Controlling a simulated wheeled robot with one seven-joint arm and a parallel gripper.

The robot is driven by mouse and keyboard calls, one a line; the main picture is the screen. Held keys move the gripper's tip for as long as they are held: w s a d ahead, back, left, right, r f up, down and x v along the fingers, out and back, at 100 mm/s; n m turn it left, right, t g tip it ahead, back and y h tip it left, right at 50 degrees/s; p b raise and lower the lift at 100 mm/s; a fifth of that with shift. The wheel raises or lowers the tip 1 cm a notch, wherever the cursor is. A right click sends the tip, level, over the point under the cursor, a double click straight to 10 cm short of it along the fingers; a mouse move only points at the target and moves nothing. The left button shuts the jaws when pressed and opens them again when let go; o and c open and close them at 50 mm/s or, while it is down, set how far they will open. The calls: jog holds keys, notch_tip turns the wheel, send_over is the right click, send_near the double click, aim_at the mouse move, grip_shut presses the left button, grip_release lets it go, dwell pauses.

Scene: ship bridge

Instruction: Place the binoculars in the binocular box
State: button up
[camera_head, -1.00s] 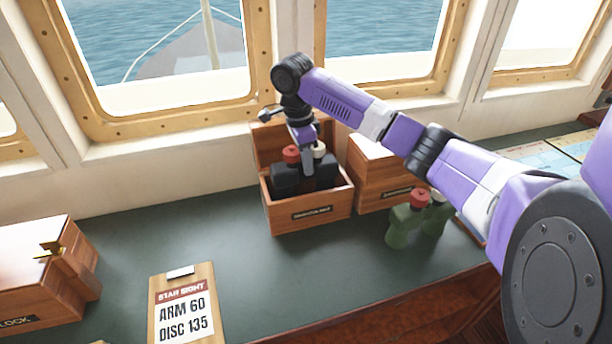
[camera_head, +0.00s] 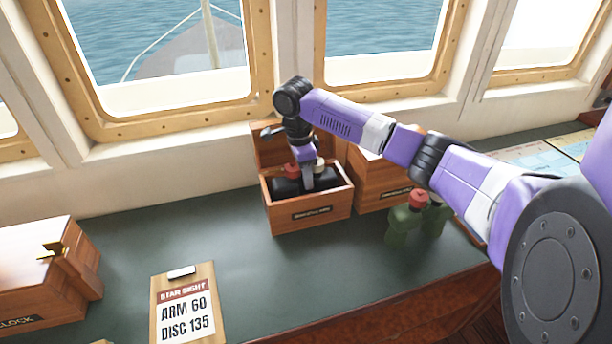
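The open wooden binocular box (camera_head: 284,216) stands on the dark green counter below the windows, its lid raised at the back. The label on its front is too small to read surely. Black binoculars (camera_head: 286,187) with a red cap and a pale cap sit down inside the box, mostly below its rim. My gripper (camera_head: 308,182) points down into the box at the binoculars, between the two caps. Its fingertips are hidden, so I cannot tell whether it still grips them. Green binoculars (camera_head: 402,225) with a red cap stand on the counter to the right.
Another wooden box (camera_head: 375,190) stands close on the right of the open box, partly behind my arm. A wooden box with a brass latch (camera_head: 38,270) is at far left. A clipboard (camera_head: 184,305) lies near the front edge. The counter between them is clear.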

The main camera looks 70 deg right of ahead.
aim_at(301, 179)
jog(key=shift+o, duration=1.3)
jog(key=shift+r, duration=0.1)
notch_tip(301, 179, up, 12)
jog(key=w, duration=0.1)
jog(key=shift+a+b, duration=0.3)
jog(key=shift+a, duration=0.15)
